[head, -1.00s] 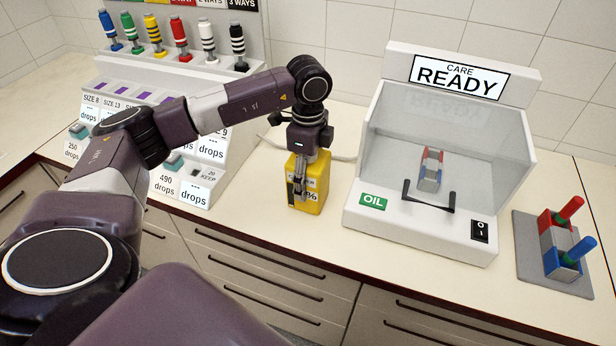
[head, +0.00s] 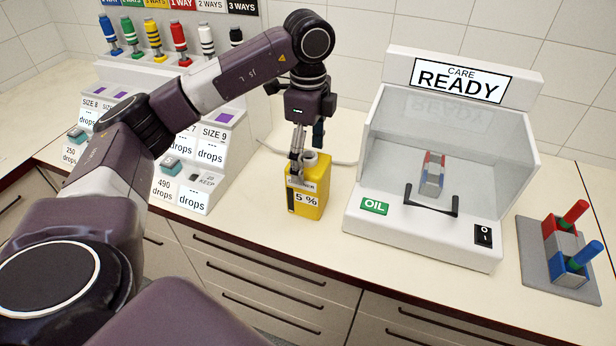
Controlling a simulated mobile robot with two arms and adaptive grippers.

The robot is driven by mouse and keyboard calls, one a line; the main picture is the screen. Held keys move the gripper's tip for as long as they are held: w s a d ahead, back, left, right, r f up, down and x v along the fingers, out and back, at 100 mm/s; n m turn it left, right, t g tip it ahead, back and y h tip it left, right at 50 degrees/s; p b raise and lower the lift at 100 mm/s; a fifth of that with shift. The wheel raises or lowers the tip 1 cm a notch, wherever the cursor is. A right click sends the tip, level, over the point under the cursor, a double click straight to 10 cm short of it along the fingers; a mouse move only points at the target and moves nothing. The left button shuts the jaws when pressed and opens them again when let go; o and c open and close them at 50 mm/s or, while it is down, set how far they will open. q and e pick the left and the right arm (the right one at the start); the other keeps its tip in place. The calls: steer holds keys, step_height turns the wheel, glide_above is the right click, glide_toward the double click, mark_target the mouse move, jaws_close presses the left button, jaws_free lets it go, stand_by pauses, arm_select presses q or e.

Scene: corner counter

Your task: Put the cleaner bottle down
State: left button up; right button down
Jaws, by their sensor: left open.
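The yellow cleaner bottle (head: 309,190) stands upright on the counter, left of the CARE machine. Its white neck and its label with "5 %" show. My left gripper (head: 306,150) is open and empty just above the bottle, with its fingers near the neck. One finger overlaps the bottle's top in the picture; I cannot tell whether it touches. My right gripper is not in view.
The white CARE machine (head: 413,224) with a READY sign stands right of the bottle. A grey plate with red and blue holders (head: 534,262) is at the far right. A drops dispenser rack (head: 199,197) stands to the left. Counter in front of the bottle is clear.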

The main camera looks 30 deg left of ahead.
arm_select(q)
steer(key=shift+r, duration=2)
steer(key=shift+s+f, duration=0.1)
